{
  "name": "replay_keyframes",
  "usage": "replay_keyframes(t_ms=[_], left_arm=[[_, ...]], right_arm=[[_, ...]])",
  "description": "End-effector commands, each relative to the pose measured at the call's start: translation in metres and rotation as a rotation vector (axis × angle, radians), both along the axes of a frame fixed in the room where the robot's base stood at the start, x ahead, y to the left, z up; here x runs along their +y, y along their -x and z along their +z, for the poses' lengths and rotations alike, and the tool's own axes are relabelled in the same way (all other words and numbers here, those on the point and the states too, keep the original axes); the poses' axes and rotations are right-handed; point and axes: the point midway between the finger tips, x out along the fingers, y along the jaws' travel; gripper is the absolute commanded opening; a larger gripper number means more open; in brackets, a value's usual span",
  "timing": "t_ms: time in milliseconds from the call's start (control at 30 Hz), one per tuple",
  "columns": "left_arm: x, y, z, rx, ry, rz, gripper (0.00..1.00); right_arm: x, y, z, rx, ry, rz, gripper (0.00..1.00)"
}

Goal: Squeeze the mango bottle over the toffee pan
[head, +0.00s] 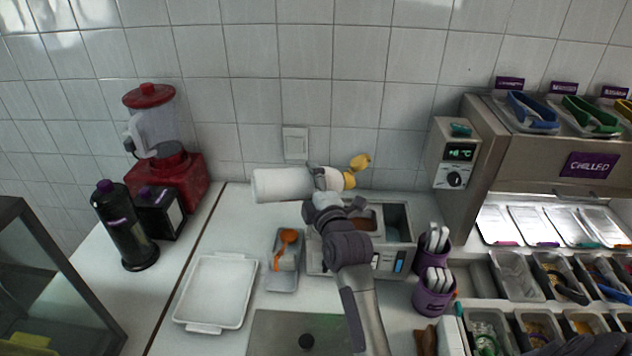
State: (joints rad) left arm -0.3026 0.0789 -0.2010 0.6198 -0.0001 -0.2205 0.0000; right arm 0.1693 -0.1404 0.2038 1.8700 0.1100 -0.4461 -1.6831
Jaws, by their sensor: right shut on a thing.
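The mango bottle (282,185), a white cylinder with yellow parts (350,180) at its right end, lies tilted nearly level in the air. My right gripper (326,180) is shut around it near the yellow end, and its fingers hide part of it. A pan with brown contents (371,219), apparently the toffee pan, sits in a steel warmer below and right of the bottle. My forearm and wrist hide part of that pan. My left gripper is not in view.
Beside the brown pan is a dark, empty-looking well (398,222). A ladle rest with an orange ladle (288,237) and a white tray (217,290) stand to the left. Purple cups (433,298) stand close on the right, near the chilled topping unit (535,168).

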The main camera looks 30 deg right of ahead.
Motion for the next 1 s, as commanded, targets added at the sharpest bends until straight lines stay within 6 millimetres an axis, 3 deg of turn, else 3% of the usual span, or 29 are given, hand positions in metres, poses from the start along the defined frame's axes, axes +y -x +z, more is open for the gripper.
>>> replay_keyframes(t_ms=[33,200,300,600,1000], left_arm=[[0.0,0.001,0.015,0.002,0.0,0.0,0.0],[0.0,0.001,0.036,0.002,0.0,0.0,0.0],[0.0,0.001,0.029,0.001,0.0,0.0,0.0],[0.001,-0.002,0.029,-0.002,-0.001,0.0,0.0],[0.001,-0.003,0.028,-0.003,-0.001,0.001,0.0]], right_arm=[[0.0,0.0,0.016,-0.017,-0.062,0.0,0.44],[0.001,-0.001,0.027,-0.046,-0.282,0.001,0.44],[-0.011,0.001,0.013,-0.062,-0.414,0.0,0.44],[-0.034,0.004,-0.001,-0.109,-0.754,0.002,0.44],[-0.041,0.005,-0.005,-0.124,-0.869,0.003,0.44]])
